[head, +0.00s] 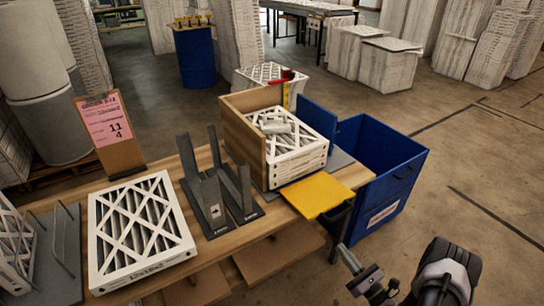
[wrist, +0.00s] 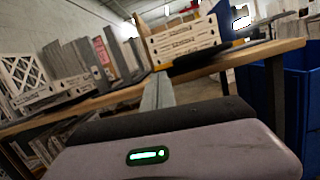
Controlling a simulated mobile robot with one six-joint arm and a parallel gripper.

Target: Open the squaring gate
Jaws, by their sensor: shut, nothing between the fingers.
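The squaring station, a wooden-walled fixture (head: 243,133), stands at the right end of the bench with white pleated filters (head: 298,160) stacked in it. A flat yellow panel (head: 318,194) lies level at its front, with a dark handle at its right edge. A blue upright panel (head: 317,118) stands behind the stack. I cannot tell for sure which panel is the gate. My gripper (head: 352,262) is shut and empty, in front of the bench, below and right of the yellow panel and apart from it. The wrist view shows the filter stack (wrist: 185,42) ahead.
A blue bin (head: 385,160) stands close to the bench's right end. Dark upright brackets (head: 215,195), a large filter (head: 138,230) and a pink sign (head: 104,120) are along the bench (head: 165,164). Open floor (head: 470,190) lies to the right.

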